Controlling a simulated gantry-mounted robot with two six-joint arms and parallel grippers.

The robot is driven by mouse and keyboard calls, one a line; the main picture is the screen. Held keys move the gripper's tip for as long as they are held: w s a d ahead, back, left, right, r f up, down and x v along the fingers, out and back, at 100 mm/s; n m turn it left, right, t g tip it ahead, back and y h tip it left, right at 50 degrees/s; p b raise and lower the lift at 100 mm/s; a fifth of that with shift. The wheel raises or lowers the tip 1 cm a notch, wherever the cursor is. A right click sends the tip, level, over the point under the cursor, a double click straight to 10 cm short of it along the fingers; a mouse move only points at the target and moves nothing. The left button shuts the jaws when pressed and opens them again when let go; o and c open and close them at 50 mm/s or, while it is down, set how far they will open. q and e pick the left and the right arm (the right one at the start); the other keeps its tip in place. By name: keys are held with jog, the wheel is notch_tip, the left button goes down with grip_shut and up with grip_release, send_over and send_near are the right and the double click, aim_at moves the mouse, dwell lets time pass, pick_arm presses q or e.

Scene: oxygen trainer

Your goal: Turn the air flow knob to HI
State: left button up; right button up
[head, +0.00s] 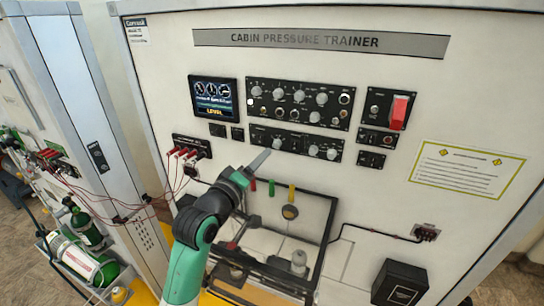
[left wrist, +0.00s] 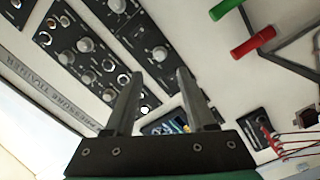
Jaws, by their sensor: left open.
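The lower black control panel (head: 300,143) on the trainer's white face carries several grey knobs; their labels are too small to read, so I cannot tell which is the air flow knob. My left gripper (head: 264,157) is just in front of this panel's left part, close to its left knob (head: 277,144). In the left wrist view its two fingers (left wrist: 160,75) are apart and empty. A grey knob (left wrist: 160,52) shows between and beyond the fingertips, apart from them as far as I can see. My right gripper is in neither view.
Above is a larger knob panel (head: 298,104), with a small screen (head: 213,98) to its left. A red switch guard (head: 399,111) is at right. Below are red, green and yellow handles (head: 271,188) over a framed open box (head: 333,225). Red leads hang from a jack panel (head: 192,147) at left.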

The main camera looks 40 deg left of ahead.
aim_at(275, 146)
pick_arm(q)
jog(key=x, duration=0.6)
jog(key=shift+w, duration=0.25)
jog(key=shift+x, duration=0.8)
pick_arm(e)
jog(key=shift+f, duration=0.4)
pick_arm(q)
jog(key=shift+c, duration=0.2)
grip_shut()
